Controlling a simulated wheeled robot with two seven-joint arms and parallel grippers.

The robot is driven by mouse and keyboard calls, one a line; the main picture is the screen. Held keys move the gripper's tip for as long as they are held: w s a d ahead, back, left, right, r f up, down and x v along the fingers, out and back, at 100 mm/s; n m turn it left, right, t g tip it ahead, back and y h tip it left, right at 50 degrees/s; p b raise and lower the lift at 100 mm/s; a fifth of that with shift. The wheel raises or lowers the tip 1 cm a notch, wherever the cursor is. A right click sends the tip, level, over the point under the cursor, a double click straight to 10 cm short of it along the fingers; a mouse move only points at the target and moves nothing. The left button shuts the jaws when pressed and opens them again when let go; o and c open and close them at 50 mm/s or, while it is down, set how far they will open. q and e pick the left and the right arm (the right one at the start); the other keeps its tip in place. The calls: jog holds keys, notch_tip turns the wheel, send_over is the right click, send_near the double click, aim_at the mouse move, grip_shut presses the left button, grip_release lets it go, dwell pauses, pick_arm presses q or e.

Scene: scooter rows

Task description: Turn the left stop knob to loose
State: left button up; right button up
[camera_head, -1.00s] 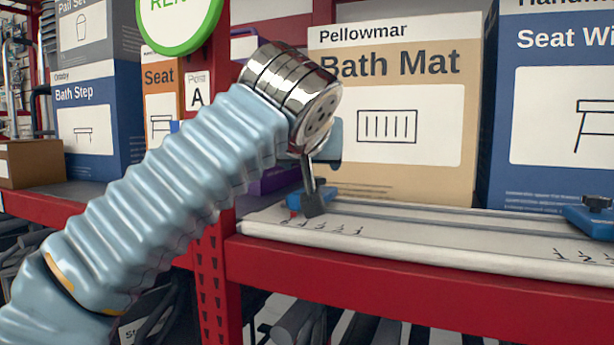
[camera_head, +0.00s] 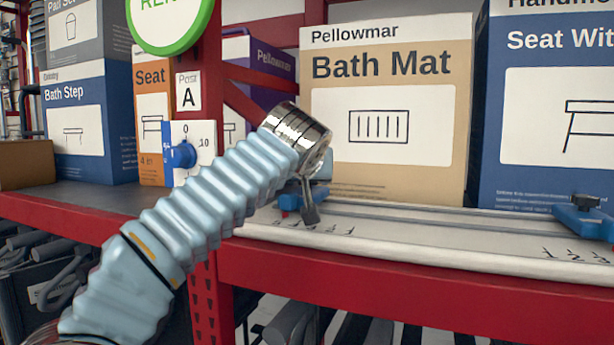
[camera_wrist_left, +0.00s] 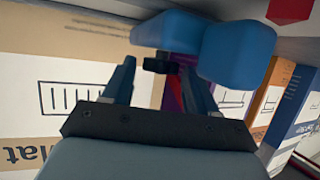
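The left stop (camera_head: 290,199) is a blue block at the left end of the pale rail (camera_head: 400,245), partly hidden behind my left gripper (camera_head: 310,207). In the left wrist view the stop's blue body (camera_wrist_left: 235,55) is at the top, and its small black knob (camera_wrist_left: 157,64) shows just below it. The two fingers of my left gripper (camera_wrist_left: 160,75) stand apart, one on each side of the knob, with gaps visible. The knob is hidden in the head view. My right gripper is in neither view.
The right stop (camera_head: 588,215), blue with a black knob, sits further right on the rail. A Bath Mat box (camera_head: 390,170) stands close behind the rail. A blue dial (camera_head: 181,155) on a white panel and a red post (camera_head: 224,270) are left of the rail.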

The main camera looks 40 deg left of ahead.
pick_arm(q)
jog(key=c, duration=0.8)
jog(key=n+g+y, duration=0.2)
jog(key=n, duration=0.1)
jog(key=w+n+g+y, duration=0.1)
jog(key=shift+d+g+y, duration=0.3)
jog(key=shift+d+y, duration=0.1)
jog(key=shift+w+d+n+g+y, duration=0.15)
jog(key=shift+n+g+y, duration=0.65)
jog(key=shift+n+g, duration=0.85)
jog(key=shift+r+n, duration=0.1)
jog(key=shift+n, duration=0.15)
jog(key=o, duration=1)
jog(key=shift+o, duration=0.2)
